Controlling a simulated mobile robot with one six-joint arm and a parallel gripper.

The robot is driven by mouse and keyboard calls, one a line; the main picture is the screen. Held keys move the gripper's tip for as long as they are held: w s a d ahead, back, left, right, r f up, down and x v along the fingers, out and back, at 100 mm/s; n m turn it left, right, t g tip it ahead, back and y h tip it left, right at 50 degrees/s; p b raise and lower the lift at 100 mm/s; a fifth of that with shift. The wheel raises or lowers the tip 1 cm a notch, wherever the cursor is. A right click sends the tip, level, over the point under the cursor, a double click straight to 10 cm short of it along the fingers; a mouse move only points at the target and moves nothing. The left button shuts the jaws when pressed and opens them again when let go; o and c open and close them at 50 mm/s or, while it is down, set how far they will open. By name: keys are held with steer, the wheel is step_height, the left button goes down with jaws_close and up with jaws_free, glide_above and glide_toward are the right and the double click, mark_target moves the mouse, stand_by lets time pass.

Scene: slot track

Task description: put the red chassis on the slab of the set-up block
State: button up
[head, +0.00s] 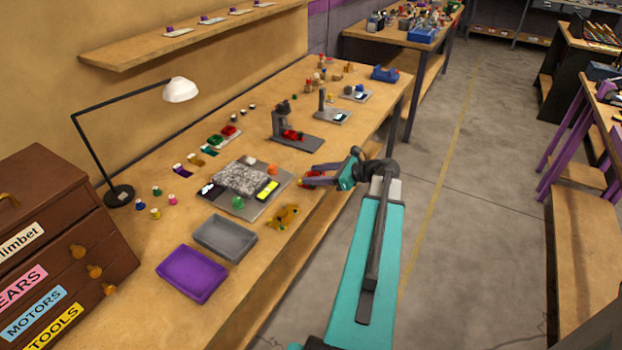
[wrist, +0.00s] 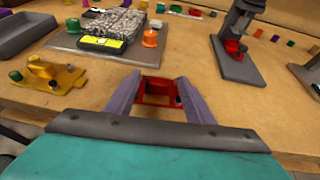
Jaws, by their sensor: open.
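The red chassis (wrist: 160,78) shows between the fingertips of my gripper (wrist: 158,90) in the wrist view, as a red frame with the tabletop visible through it. In the head view my gripper (head: 304,178) reaches in over the front edge of the table, with red at its tips. The fingers are open, one on each side of the red; I cannot tell whether they touch it. The set-up block (head: 269,201) is a grey plate left of my gripper, with a speckled slab (head: 240,179) on it. The slab also shows at the top of the wrist view (wrist: 115,21).
A yellow chassis (head: 285,215) lies near the front edge. Grey (head: 225,238) and purple (head: 192,273) trays stand at the left. A dark press (head: 281,118) with a red part stands beyond my gripper. Orange and green pieces sit around the slab.

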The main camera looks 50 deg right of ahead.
steer(key=shift+c, duration=0.3)
jaws_close()
steer(key=shift+r, duration=0.2)
steer(key=shift+r, duration=1.15)
steer(key=s+a, duration=0.2)
steer(key=s+a+r+b, duration=0.1)
steer(key=s, duration=0.1)
steer(key=s+a, duration=0.2)
steer(key=shift+a+r, duration=0.35)
steer(key=shift+d+r+p, duration=0.1)
steer(key=shift+r+p, duration=0.05)
steer(key=shift+p, duration=0.85)
steer(key=shift+s+p, duration=0.15)
steer(key=shift+p, duration=1.1)
steer(key=a+p, duration=0.1)
steer(key=p, duration=0.4)
steer(key=s+p, duration=0.1)
steer(key=p, duration=0.4)
steer(key=shift+s+a+r, duration=0.15)
steer(key=shift+s+a, duration=0.05)
steer(key=shift+a, duration=0.2)
